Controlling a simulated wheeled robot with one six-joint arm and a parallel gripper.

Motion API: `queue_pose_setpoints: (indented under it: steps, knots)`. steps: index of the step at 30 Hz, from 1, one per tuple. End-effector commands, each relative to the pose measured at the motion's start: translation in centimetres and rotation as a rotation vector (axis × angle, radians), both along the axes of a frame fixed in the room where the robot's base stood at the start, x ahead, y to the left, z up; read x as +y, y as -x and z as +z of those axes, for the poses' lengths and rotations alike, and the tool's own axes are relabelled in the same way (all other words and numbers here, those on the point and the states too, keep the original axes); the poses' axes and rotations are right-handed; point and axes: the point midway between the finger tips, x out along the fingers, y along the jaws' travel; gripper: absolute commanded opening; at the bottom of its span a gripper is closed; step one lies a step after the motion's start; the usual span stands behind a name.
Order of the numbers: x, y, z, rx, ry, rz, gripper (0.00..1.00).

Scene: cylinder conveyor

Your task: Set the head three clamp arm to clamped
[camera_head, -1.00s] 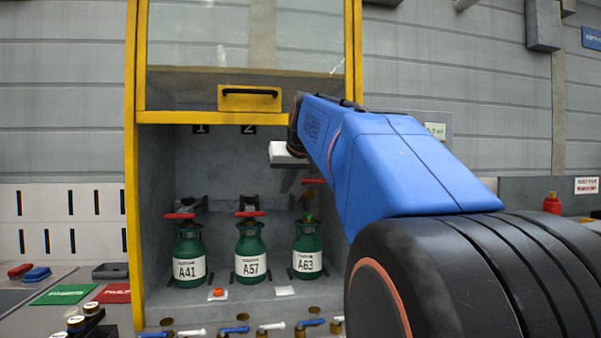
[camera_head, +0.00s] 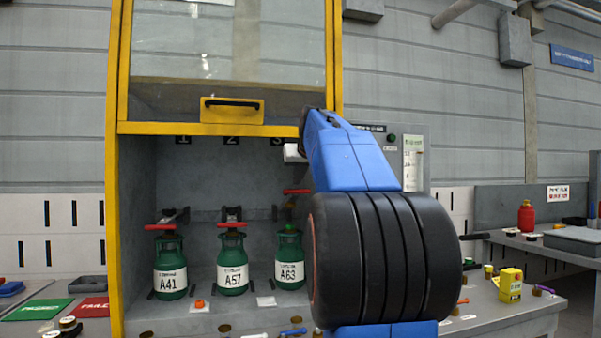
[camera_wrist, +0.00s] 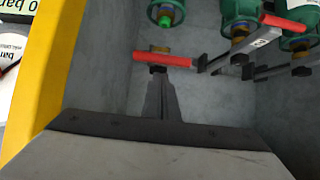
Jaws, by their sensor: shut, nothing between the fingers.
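The head three clamp arm has a red handle (camera_head: 297,191) and sits above green cylinder A63 (camera_head: 290,262), in the right bay of the yellow-framed cabinet. The red handle (camera_wrist: 166,58) is raised clear of A63's green valve top (camera_wrist: 166,18) in the wrist view. My gripper (camera_wrist: 160,78) is shut and empty, its dark fingers pointing at the handle, with the tips very close to it. I cannot tell if they touch. In the head view, the pale gripper body (camera_head: 294,153) shows above the handle and my arm hides the fingertips.
Cylinders A57 (camera_head: 232,262) and A41 (camera_head: 170,268) stand to the left, with red-handled clamp arms across their tops. The yellow right post (camera_wrist: 42,75) is close beside my gripper. The raised glass door (camera_head: 230,45) hangs above. A side bench with a yellow box (camera_head: 510,284) is at right.

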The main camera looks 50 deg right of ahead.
Motion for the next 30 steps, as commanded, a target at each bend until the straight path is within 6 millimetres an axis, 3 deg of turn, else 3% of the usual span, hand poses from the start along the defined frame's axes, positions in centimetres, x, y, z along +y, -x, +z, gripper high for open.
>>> queue_pose_setpoints:
  steps: [7, 22, 30]
  knots:
    - [-0.9, -1.4, -1.2, 0.001, -0.001, 0.000, 0.00]
    - [-0.8, -1.5, -1.6, -0.008, 0.004, 0.002, 0.00]
    - [-0.2, -0.5, -4.2, -0.081, 0.047, 0.003, 0.00]
